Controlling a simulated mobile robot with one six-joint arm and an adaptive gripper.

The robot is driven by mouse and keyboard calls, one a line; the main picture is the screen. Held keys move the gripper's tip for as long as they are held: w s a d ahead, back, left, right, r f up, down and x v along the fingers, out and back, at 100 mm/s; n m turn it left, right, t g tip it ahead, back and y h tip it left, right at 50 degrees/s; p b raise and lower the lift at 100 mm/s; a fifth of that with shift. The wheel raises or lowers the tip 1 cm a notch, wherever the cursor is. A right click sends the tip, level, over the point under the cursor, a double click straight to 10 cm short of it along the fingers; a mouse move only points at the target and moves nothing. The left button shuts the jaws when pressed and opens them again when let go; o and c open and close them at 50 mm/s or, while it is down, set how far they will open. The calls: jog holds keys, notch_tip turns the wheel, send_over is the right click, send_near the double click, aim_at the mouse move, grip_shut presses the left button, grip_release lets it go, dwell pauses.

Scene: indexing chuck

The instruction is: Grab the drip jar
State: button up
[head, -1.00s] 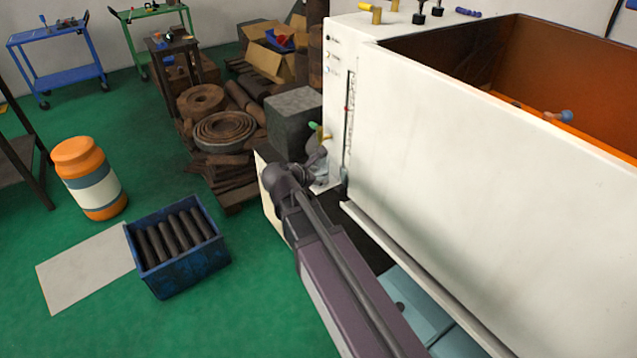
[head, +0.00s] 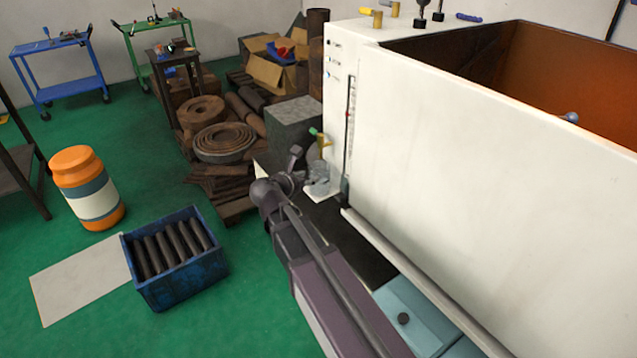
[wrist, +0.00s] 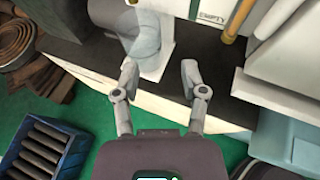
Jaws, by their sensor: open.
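The drip jar (head: 319,172) is a small clear vessel below the green-handled tap on the white machine's end. In the wrist view the see-through jar (wrist: 146,42) stands ahead of my gripper, slightly left of centre, by a pale round shape. My gripper (wrist: 159,68) is open and empty, with its two fingertips spread on the near side of the jar. In the head view my gripper (head: 292,168) is just left of the jar, and part of the jar's near side may be hidden by it.
The white machine (head: 440,150) rises directly right of my arm. A dark ledge (head: 335,232) runs beneath it. A grey block (head: 294,118) stands behind the jar. A blue crate of dark bars (head: 180,275) and an orange drum (head: 85,190) stand left on open green floor.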

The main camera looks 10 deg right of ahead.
jog(key=b, duration=0.3)
send_near(329, 170)
jog(key=x, duration=0.3)
jog(key=shift+w+d, duration=0.15)
jog(key=shift+w, duration=0.1)
jog(key=shift+w+d+f, duration=0.1)
jog(key=shift+w+d, duration=0.15)
jog(key=shift+d, duration=0.1)
jog(key=shift+f, duration=0.1)
jog(key=x, duration=0.1)
jog(key=b+x, duration=0.2)
jog(key=x, duration=0.1)
jog(key=shift+w+a+f, duration=0.2)
jog(key=shift+a+f, duration=0.05)
jog(key=shift+f, duration=0.05)
jog(key=shift+w+d+f, duration=0.1)
jog(key=shift+w+d, duration=0.2)
jog(key=shift+d, duration=0.05)
grip_shut()
